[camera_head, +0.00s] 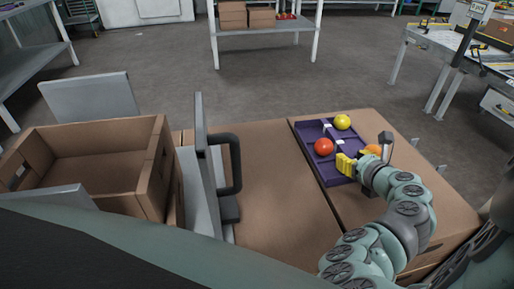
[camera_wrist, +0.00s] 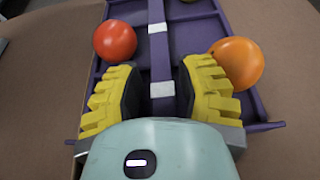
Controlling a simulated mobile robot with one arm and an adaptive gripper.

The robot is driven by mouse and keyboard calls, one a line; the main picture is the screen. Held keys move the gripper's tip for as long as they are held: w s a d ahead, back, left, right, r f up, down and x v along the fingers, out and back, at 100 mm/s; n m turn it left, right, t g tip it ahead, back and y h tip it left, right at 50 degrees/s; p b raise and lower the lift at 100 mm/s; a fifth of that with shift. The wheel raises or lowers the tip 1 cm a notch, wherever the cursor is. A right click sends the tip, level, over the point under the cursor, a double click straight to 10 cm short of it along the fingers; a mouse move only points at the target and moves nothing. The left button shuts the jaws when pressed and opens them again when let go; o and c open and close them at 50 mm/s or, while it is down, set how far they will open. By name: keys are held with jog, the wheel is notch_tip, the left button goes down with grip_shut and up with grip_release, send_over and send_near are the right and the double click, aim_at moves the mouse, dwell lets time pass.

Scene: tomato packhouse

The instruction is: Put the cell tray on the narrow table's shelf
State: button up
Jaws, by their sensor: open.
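The purple cell tray (camera_head: 316,134) lies flat on a brown cardboard surface, right of centre in the head view. It holds a red tomato (camera_head: 323,147), a yellow tomato (camera_head: 342,122) and an orange tomato (camera_head: 374,150), partly hidden by my gripper. My gripper (camera_head: 347,165), with yellow ridged fingers, is at the tray's near end. In the wrist view my open gripper (camera_wrist: 158,92) has one finger on each side of the tray's middle bar (camera_wrist: 161,70). The red tomato (camera_wrist: 115,40) is left of the bar and the orange one (camera_wrist: 236,63) right. Contact with the bar cannot be told.
A grey stand (camera_head: 285,25) with cardboard boxes (camera_head: 247,15) and small red things is at the back. A cluttered table (camera_head: 440,38) is at the far right. An empty cardboard crate (camera_head: 90,165) and an upright grey panel with a black handle (camera_head: 230,150) are at left. Open floor lies beyond.

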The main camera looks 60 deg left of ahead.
jog(key=shift+w+a+f, duration=0.2)
jog(key=shift+a, duration=0.4)
jog(key=shift+d, duration=0.1)
grip_shut()
